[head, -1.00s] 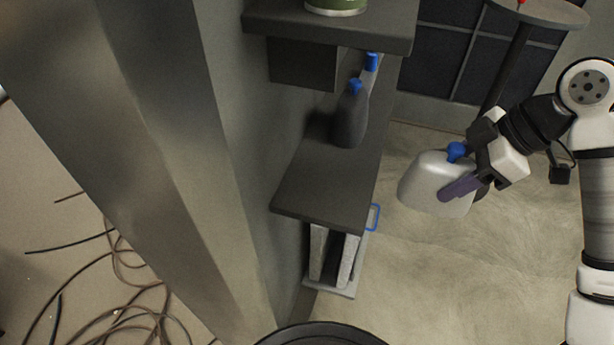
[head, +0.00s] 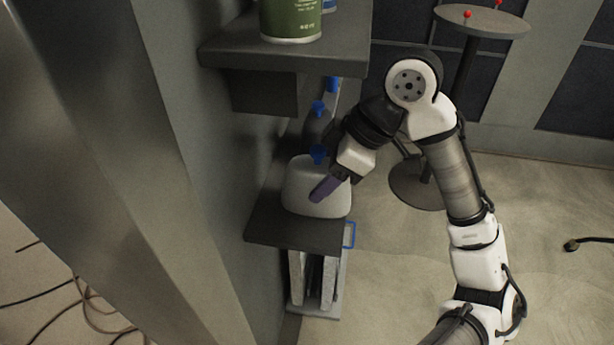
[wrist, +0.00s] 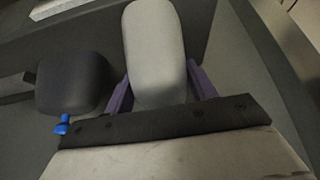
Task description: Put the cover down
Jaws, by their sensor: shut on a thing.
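The thing in my grasp is a pale grey-white jug-like cover (head: 302,188) with a blue cap on top. It is upright over the front part of the dark middle shelf (head: 285,230); whether its base touches the board is unclear. My gripper (head: 326,190), with purple fingers, is shut on it from the right. In the wrist view the pale body (wrist: 155,50) sits between the two purple fingers. A dark grey bottle (wrist: 72,82) with a blue nozzle stands beside it, apart from the fingers. In the head view that bottle is mostly hidden behind.
An upper shelf (head: 280,58) with a green can (head: 291,20) overhangs the middle shelf. A lower rack (head: 315,280) holds upright grey slabs. A grey pillar (head: 150,150) stands left. A round table (head: 482,20) stands at the back right. The floor at right is largely open.

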